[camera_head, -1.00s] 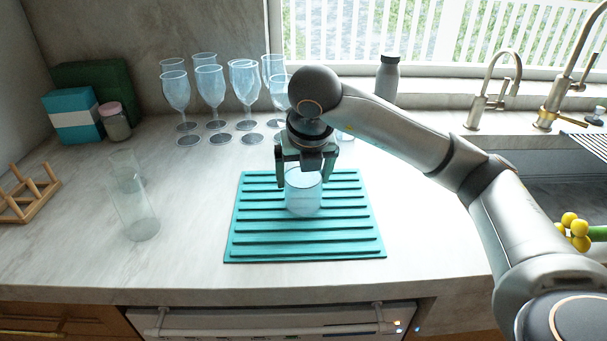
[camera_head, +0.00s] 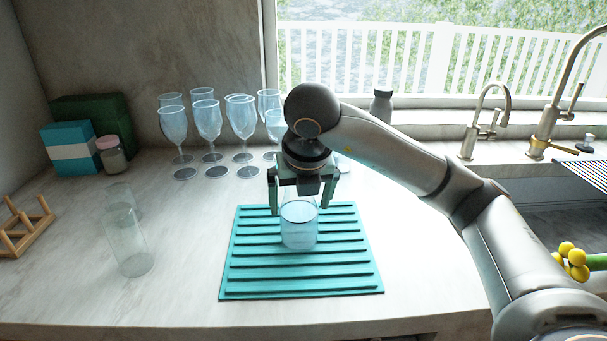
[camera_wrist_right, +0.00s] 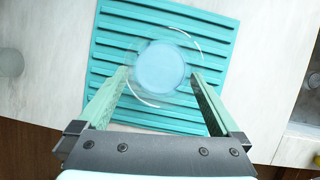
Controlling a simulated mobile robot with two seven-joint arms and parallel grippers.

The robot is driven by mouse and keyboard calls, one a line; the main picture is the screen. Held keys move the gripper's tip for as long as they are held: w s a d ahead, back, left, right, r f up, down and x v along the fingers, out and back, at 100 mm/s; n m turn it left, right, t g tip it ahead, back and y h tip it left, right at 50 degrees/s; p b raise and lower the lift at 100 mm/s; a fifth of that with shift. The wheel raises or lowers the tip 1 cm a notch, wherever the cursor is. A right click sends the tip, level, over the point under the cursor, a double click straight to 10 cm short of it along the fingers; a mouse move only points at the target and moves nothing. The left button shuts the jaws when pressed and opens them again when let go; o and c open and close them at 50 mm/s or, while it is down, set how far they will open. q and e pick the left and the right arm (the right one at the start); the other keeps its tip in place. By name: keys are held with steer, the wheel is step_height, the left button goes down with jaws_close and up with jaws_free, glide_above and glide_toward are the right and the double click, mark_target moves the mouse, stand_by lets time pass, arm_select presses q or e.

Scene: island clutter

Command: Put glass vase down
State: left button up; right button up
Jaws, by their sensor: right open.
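The clear glass vase (camera_head: 299,229) stands upright on the ribbed teal mat (camera_head: 364,279). My right gripper (camera_head: 300,210) is above it, pointing down, with its fingers spread at the vase's upper part. In the right wrist view, the vase (camera_wrist_right: 160,68) shows from above as pale rings around a blue disc. There, the fingers of my right gripper (camera_wrist_right: 160,78) are apart, with the vase beyond and between their tips. Whether a finger still touches the glass is hard to tell. My left gripper is not in view.
Several stemmed glasses (camera_head: 207,120) stand behind, close to my right gripper. Clear tumblers (camera_head: 130,250), a wooden rack (camera_head: 25,230), a jar (camera_head: 111,157) and boxes (camera_head: 72,150) are on the left. A dark bottle (camera_head: 381,106) stands behind my arm.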

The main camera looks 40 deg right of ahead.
arm_select(q)
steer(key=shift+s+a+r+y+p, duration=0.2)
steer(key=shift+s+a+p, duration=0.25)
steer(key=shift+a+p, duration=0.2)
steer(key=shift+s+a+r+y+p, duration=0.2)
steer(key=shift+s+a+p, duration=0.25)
steer(key=shift+p, duration=0.25)
arm_select(e)
steer(key=v, duration=0.9)
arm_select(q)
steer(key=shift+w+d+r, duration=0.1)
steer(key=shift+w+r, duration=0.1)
